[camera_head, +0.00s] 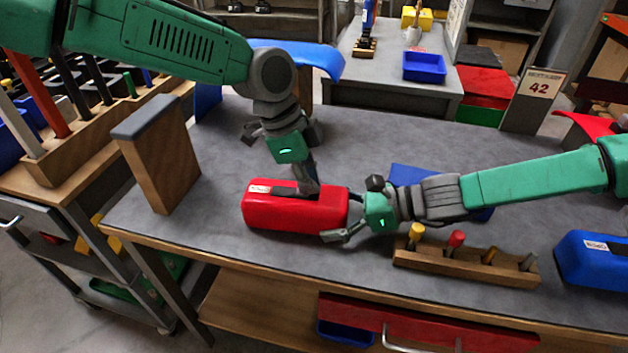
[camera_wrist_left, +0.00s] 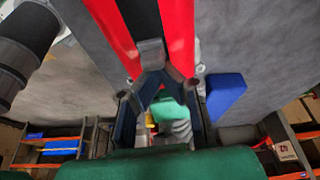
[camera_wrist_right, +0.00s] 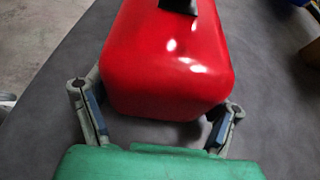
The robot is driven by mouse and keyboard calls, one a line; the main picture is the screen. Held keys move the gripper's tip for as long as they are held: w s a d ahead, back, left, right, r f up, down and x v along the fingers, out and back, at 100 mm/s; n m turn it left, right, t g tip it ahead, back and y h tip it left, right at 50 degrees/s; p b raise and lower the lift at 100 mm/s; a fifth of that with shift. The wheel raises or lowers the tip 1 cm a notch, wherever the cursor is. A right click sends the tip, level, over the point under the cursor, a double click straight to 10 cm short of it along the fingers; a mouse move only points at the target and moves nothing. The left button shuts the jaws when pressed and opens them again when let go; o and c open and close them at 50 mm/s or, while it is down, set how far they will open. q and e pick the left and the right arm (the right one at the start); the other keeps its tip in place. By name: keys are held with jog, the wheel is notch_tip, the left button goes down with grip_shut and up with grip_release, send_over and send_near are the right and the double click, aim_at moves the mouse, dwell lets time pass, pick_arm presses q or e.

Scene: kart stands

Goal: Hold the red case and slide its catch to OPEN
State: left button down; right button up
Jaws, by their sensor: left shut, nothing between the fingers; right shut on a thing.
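The red case (camera_head: 270,212) lies on the grey bench top in the head view, with a white label (camera_head: 260,188) at its left end and a dark slot along its top. My right gripper (camera_head: 343,216) is shut across the case's right end, with one finger on each side; the case also shows between its fingers in the right wrist view (camera_wrist_right: 170,65). My left gripper (camera_head: 309,188) points down at the top of the case, shut and empty. In the left wrist view a grey catch block (camera_wrist_left: 150,51) sits in the slot right by its fingertips; I cannot tell whether they touch.
A wooden rack with coloured pegs (camera_head: 465,262) stands in front of my right arm. A blue case (camera_head: 590,262) lies at the right, and a blue object (camera_head: 410,173) is partly hidden behind my right arm. A wooden block (camera_head: 160,155) stands at the left.

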aim_at(297, 190)
pick_arm(q)
jog(key=a, duration=0.3)
jog(key=shift+w+a, duration=0.25)
jog(key=shift+w, duration=0.15)
jog(key=shift+a, duration=0.25)
pick_arm(e)
jog(key=shift+a, duration=0.2)
pick_arm(q)
jog(key=shift+d, duration=0.3)
pick_arm(e)
jog(key=shift+d, duration=0.1)
pick_arm(q)
jog(key=d, duration=0.3)
jog(key=shift+s, duration=0.4)
jog(key=shift+w+d+r, duration=0.1)
jog(key=shift+d+r, duration=0.1)
jog(key=shift+r, duration=0.35)
pick_arm(e)
jog(key=shift+d, duration=0.1)
jog(key=shift+a, duration=0.25)
jog(key=shift+d, duration=0.1)
pick_arm(q)
jog(key=v, duration=0.8)
jog(key=shift+a+r, duration=0.25)
jog(key=shift+r, duration=0.15)
